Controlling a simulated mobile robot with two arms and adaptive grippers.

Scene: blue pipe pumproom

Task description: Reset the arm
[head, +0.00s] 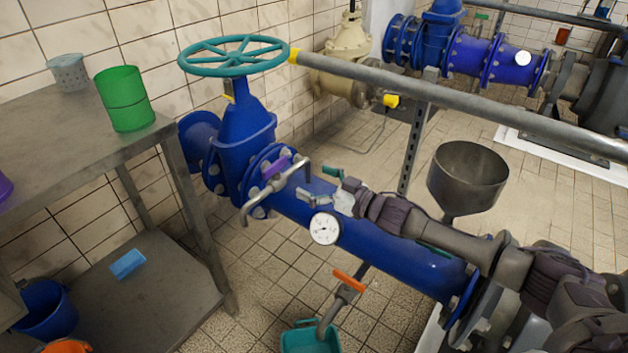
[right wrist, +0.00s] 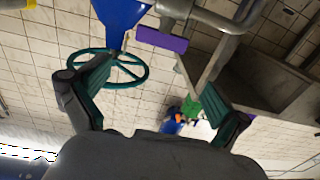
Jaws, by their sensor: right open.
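My right arm comes in from the right in the head view, above the blue horizontal pipe (head: 385,248). Its gripper (head: 320,186) is open, with two green-padded fingers spread apart. In the right wrist view the fingers (right wrist: 156,73) also stand wide apart with nothing between the pads. The purple valve lever (head: 275,167) on a bent grey tap is left of the fingertips in the head view. This purple lever (right wrist: 161,40) shows beyond the fingers in the right wrist view. My left gripper is in neither view.
A teal handwheel (head: 233,57) tops the blue valve. A pressure gauge (head: 325,228) and an orange lever (head: 349,281) are near the pipe. A grey rail (head: 450,98) crosses behind, with a metal funnel (head: 467,178) at right. A green cup (head: 125,98) stands on the metal table (head: 60,135).

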